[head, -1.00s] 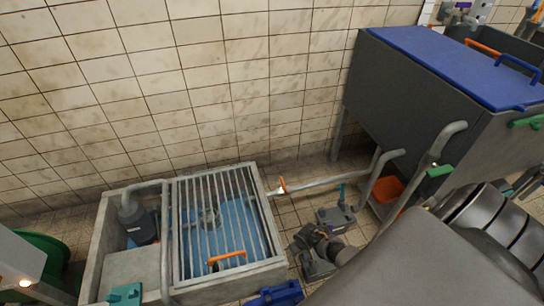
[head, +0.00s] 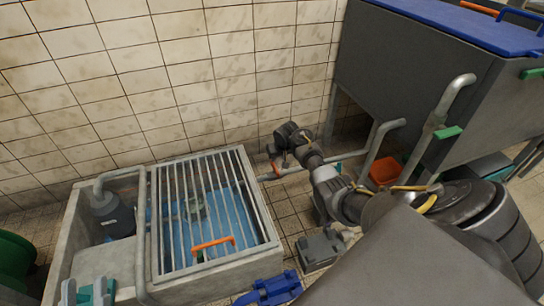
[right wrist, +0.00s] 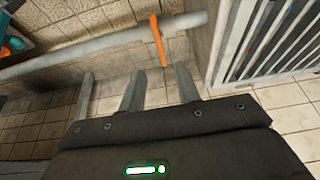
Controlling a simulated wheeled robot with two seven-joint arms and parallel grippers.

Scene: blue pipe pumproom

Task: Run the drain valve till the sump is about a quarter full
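A grey pipe runs from the tank to the sump and carries an orange valve lever (head: 277,168), set crosswise to the pipe. The lever also shows in the right wrist view (right wrist: 158,40). My right gripper (head: 272,153) is above the pipe by the lever. Its fingers (right wrist: 158,68) are apart and empty, just short of the lever. My left gripper is out of view.
The dark tank (head: 415,80) with a blue lid stands at right. A grey floor block (head: 320,248), an orange container (head: 385,172) and a blue object (head: 270,290) are near my right arm. A dark pump (head: 113,215) sits in the sump's left part.

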